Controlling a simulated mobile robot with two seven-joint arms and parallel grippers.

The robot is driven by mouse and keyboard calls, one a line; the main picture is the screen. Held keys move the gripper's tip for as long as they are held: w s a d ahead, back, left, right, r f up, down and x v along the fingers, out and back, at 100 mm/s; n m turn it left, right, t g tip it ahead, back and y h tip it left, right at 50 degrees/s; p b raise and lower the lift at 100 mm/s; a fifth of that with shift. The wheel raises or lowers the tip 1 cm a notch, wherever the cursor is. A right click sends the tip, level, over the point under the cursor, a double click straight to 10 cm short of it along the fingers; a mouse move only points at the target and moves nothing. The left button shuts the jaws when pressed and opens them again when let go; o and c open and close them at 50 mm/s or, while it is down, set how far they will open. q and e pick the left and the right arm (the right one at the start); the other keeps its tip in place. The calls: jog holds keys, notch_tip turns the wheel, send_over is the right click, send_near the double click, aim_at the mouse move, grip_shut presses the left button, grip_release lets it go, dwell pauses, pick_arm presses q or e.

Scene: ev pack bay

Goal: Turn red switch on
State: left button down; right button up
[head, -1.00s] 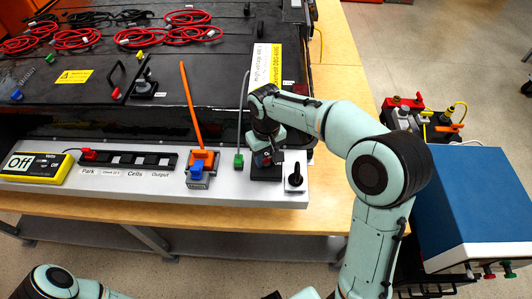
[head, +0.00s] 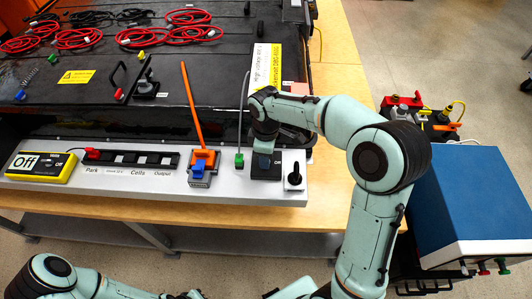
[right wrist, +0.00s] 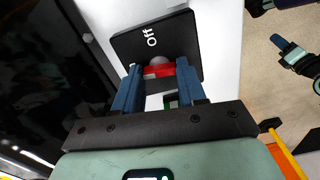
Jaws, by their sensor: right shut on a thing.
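The red switch (right wrist: 158,70) shows in the right wrist view as a red bar with a grey round part beside it. It sits on a black plate (right wrist: 126,45) marked "Off". My right gripper (right wrist: 157,84) has its two blue fingers on either side of the red switch and is shut on it. In the head view my right gripper (head: 263,160) points down over the black plate (head: 267,173), and the red switch is hidden behind it. Part of my left arm shows at the bottom left of the head view, but its gripper does not.
On the same grey panel, a black rotary knob (head: 294,176) stands just right of the plate, and a green-based lever (head: 239,159) just left. Further left are an orange-handled lever (head: 196,115) and a yellow meter (head: 40,166) reading "Off". Red cables (head: 75,40) lie behind.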

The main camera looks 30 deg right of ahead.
pick_arm(q)
jog(key=shift+w+r, duration=0.2)
pick_arm(e)
jog(key=shift+n, duration=0.7)
jog(key=o, duration=1.1)
jog(key=shift+c, duration=0.2)
pick_arm(q)
jog(key=shift+w+r+p, duration=0.9)
jog(key=shift+w+r, duration=0.2)
jog(key=shift+w, duration=0.15)
pick_arm(e)
notch_tip(320, 180, up, 14)
jog(key=shift+f, duration=0.25)
pick_arm(q)
jog(key=shift+s, duration=0.1)
pick_arm(e)
jog(key=shift+f, duration=0.1)
